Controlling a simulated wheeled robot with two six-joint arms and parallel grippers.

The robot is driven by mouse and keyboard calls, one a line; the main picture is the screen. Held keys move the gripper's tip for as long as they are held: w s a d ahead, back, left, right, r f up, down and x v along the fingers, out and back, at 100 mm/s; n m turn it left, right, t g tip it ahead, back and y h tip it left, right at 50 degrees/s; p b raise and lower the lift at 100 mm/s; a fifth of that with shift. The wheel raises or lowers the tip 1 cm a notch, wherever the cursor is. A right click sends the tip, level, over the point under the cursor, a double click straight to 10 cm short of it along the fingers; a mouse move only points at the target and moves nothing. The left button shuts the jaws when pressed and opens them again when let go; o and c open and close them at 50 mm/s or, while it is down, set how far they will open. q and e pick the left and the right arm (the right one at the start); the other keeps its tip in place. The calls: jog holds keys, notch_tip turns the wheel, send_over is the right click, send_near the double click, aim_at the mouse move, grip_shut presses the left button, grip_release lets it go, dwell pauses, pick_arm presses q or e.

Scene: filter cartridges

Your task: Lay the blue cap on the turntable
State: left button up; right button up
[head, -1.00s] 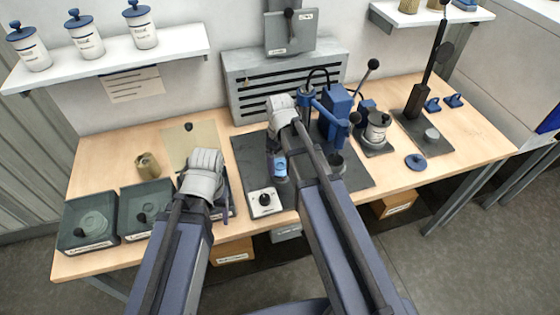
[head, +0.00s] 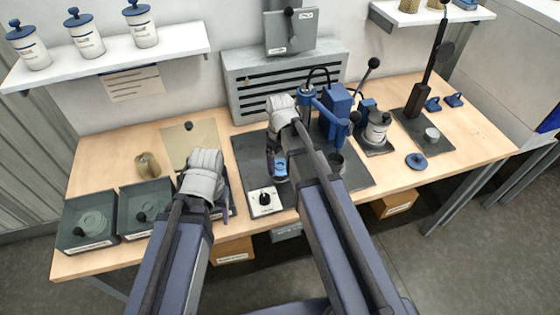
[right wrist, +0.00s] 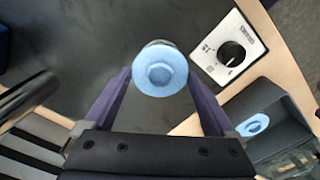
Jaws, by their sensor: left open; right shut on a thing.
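The light-blue round cap (right wrist: 160,72) is between the fingers of my right gripper (right wrist: 160,88) in the right wrist view. In the head view the cap (head: 281,169) shows low over the dark mat, with the right gripper (head: 277,160) around it. A dark and pale rim shows just behind the cap; I cannot tell whether it is the turntable or whether the cap touches it. My left gripper (head: 207,175) is over the front edge of the bench, open, its fingers mostly hidden by its own wrist.
A white control box with a black knob (head: 264,201) stands close by the held cap. A dark bin (right wrist: 275,115) holds another light-blue cap (right wrist: 252,125). A blue press (head: 337,112) stands right of the right gripper.

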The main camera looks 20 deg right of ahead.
pick_arm(q)
jog(key=shift+f+b, duration=0.5)
pick_arm(e)
jog(key=shift+f, duration=0.5)
jog(key=o, duration=1)
pick_arm(q)
jog(key=shift+r, duration=0.15)
pick_arm(e)
jog(key=shift+r, duration=0.15)
notch_tip(320, 180, up, 8)
jog(key=p, duration=0.8)
jog(key=shift+f, duration=0.2)
pick_arm(q)
notch_tip(320, 180, up, 8)
jog(key=shift+f, duration=0.2)
